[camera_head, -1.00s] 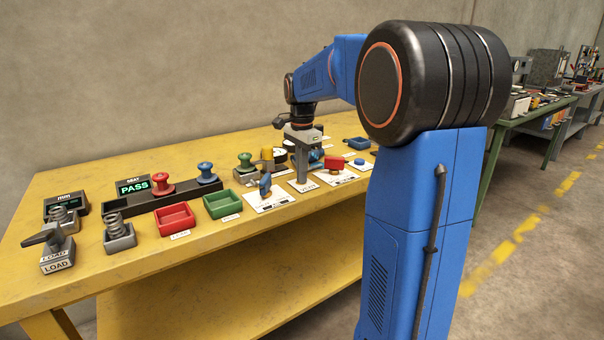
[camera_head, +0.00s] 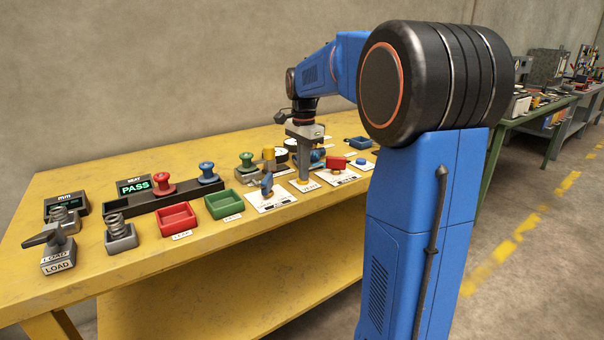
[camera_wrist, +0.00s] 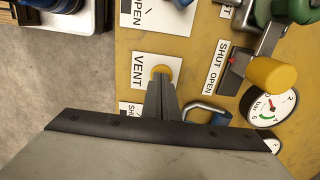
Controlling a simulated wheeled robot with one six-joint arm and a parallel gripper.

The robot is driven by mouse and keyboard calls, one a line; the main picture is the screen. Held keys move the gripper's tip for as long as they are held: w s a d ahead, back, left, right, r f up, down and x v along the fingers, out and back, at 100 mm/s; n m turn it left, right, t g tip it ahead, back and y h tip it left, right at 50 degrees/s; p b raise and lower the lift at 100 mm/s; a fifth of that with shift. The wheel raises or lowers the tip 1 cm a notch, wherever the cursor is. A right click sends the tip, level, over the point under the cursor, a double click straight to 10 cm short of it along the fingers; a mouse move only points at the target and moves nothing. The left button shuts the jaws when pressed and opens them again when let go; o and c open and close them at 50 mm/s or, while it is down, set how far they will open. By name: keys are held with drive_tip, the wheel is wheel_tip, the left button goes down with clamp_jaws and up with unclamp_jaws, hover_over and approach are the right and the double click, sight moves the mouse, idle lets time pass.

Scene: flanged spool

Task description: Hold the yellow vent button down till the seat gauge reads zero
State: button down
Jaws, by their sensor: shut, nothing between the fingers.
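The yellow vent button (camera_wrist: 161,72) shows on a white plate marked VENT (camera_wrist: 140,72) in the wrist view. My gripper (camera_wrist: 160,88) is shut and empty. Its fingertips cover the near part of the button; I cannot tell whether they touch or press it. In the head view my gripper (camera_head: 304,180) points straight down over the same plate. The seat display (camera_head: 134,186) reads PASS in green.
A yellow-capped lever (camera_wrist: 270,74) with a SHUT OPEN label stands right of the button in the wrist view. Red (camera_head: 177,218) and green (camera_head: 224,204) trays lie left.

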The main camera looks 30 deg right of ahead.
wheel_tip(320, 180, up, 13)
idle(0.3)
drive_tip(key=shift+a, duration=0.1)
idle(0.4)
drive_tip(key=s+a+f+n+t, duration=0.1)
drive_tip(key=s+a+f+n, duration=0.4)
drive_tip(key=s, duration=0.5)
drive_tip(key=s+a+f+n+t, duration=0.2)
drive_tip(key=s+a+f+n, duration=0.4)
drive_tip(key=s+f, duration=0.3)
drive_tip(key=s+a+f+n+t, duration=0.1)
drive_tip(key=s+a+f+n, duration=0.4)
drive_tip(key=s, duration=0.5)
wheel_tip(320, 180, down, 3)
drive_tip(key=shift+s+a+r+n+t, duration=0.1)
drive_tip(key=shift+s+a+n+t, duration=0.3)
drive_tip(key=shift+n, duration=0.4)
